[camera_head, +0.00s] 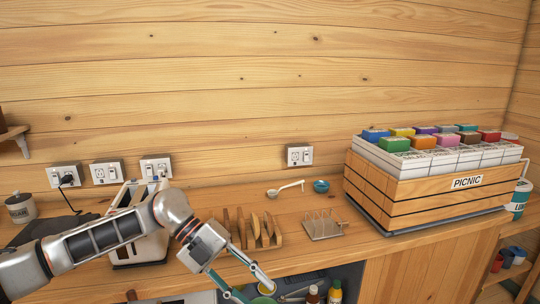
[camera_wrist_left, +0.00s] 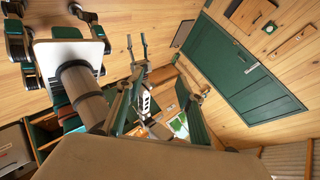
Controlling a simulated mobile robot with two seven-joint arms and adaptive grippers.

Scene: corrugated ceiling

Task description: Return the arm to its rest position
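My left arm comes in from the left in the head view and reaches across the front of the wooden counter (camera_head: 345,249). My left gripper (camera_head: 258,293) hangs low at the counter's front edge, pointing down and to the right. Its two fingers are apart and I see nothing held between them. In the left wrist view the gripper (camera_wrist_left: 168,88) also shows spread fingers, with the room beyond them. The fingertips are close to the bottom edge of the head view.
Behind my left arm stands a white toaster (camera_head: 131,195). A wooden rack (camera_head: 277,240) with bread slices and a metal rack (camera_head: 322,226) are near the gripper. A picnic crate (camera_head: 430,205) fills the right. Bottles (camera_head: 334,292) stand in the open shelf below. The wrist view shows a green door (camera_wrist_left: 238,75).

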